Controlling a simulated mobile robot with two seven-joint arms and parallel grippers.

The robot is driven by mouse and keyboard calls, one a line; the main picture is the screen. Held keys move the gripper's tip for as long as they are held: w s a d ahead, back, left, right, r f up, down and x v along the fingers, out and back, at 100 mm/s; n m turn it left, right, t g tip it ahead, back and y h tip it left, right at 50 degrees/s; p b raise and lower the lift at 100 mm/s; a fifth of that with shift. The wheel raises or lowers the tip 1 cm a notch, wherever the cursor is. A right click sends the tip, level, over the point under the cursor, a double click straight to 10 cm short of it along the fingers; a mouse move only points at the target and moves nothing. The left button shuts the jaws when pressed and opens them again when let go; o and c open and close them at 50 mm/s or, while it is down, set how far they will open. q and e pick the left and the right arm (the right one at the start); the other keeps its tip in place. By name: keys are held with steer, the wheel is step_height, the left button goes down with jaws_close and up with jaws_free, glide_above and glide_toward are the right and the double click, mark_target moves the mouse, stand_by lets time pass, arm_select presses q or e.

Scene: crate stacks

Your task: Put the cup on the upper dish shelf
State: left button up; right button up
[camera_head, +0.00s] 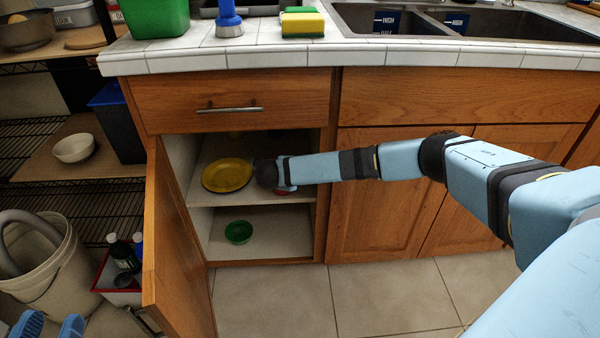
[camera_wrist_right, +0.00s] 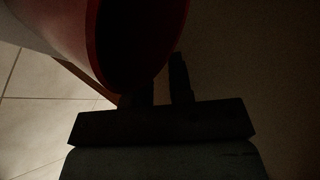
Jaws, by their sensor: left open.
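The red cup (camera_wrist_right: 72,32) fills the upper left of the right wrist view, its dark mouth tilted toward the camera. My right gripper (camera_wrist_right: 164,82) is at its rim, with the fingers close together and the cup's wall seemingly between them; the dark picture hides the exact contact. In the head view my right arm reaches into the open cabinet, and a small red part of the cup (camera_head: 282,191) shows under the wrist, over the upper shelf (camera_head: 255,193). A yellow plate (camera_head: 227,175) lies on that shelf, left of the gripper. My left gripper is not visible.
A green bowl (camera_head: 238,232) stands on the cabinet's lower shelf (camera_head: 262,245). The open door (camera_head: 172,235) bounds the left side. The counter (camera_head: 270,58) with the sink is above. A rack with a white bowl (camera_head: 73,148) stands at left.

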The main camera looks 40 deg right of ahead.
steer(key=shift+o, duration=1.2)
arm_select(q)
steer(key=shift+r, duration=0.1)
arm_select(e)
steer(key=shift+a+r, duration=0.1)
steer(key=shift+r, duration=0.15)
arm_select(q)
steer(key=n+p, duration=0.1)
steer(key=p, duration=0.1)
steer(key=s+d+f+n+g+p, duration=0.1)
steer(key=s+n+g+y+p, duration=0.1)
steer(key=p, duration=0.1)
steer(key=shift+s+d+f+n+p, duration=0.15)
steer(key=shift+s+d+n+p, duration=0.1)
steer(key=shift+d+n+p, duration=0.15)
arm_select(e)
steer(key=v, duration=1.1)
steer(key=shift+s+a, duration=0.2)
steer(key=shift+a, duration=0.1)
arm_select(q)
steer(key=shift+a+r, duration=0.1)
steer(key=shift+r, duration=0.2)
arm_select(e)
steer(key=shift+r, duration=0.1)
